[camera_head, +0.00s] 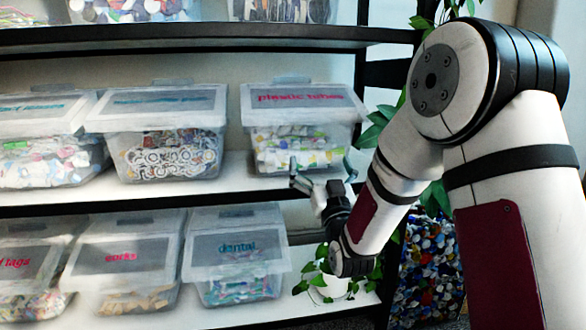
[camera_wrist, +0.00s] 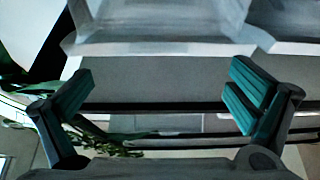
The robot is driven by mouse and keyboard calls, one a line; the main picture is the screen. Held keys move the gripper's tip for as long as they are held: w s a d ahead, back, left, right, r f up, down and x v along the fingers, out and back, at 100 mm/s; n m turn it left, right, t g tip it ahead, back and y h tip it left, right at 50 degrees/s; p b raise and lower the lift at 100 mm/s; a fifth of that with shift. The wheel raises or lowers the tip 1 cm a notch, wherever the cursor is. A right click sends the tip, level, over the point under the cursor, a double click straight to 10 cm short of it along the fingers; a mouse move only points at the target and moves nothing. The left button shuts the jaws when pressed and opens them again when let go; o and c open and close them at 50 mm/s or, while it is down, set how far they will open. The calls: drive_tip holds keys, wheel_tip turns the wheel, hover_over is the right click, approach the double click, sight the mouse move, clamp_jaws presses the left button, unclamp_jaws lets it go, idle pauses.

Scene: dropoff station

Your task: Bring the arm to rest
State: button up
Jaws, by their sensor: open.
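My gripper (camera_head: 322,172) is in front of the shelves, just below the front of the plastic tubes bin (camera_head: 305,108) in the head view. In the wrist view my gripper (camera_wrist: 157,98) is open, its two teal-padded fingers wide apart with nothing between them. My white arm reaches in from the right side of the head view, bent at the elbow. A pale bin edge (camera_wrist: 160,48) lies just beyond the fingertips in the wrist view. I cannot tell whether the fingers touch it.
A dark-edged shelf unit (camera_head: 150,203) holds several clear labelled bins, among them the dental bin (camera_head: 237,262) and the corks bin (camera_head: 122,265). A leafy plant (camera_head: 318,280) sits low beside the dental bin. A container of colourful caps (camera_head: 428,270) stands behind my arm.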

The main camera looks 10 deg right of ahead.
drive_tip(key=s+f+g, duration=0.3)
drive_tip(key=s+g, duration=0.5)
drive_tip(key=s, duration=0.9)
drive_tip(key=s+f+g, duration=0.4)
drive_tip(key=s+g, duration=0.3)
drive_tip(key=s, duration=0.9)
drive_tip(key=s+f+g, duration=0.3)
drive_tip(key=s+g, duration=0.5)
drive_tip(key=s, duration=0.9)
wheel_tip(320, 180, up, 37)
drive_tip(key=t+p, duration=0.3)
drive_tip(key=p, duration=3.2)
drive_tip(key=shift+d+t, duration=0.25)
drive_tip(key=shift+t, duration=0.15)
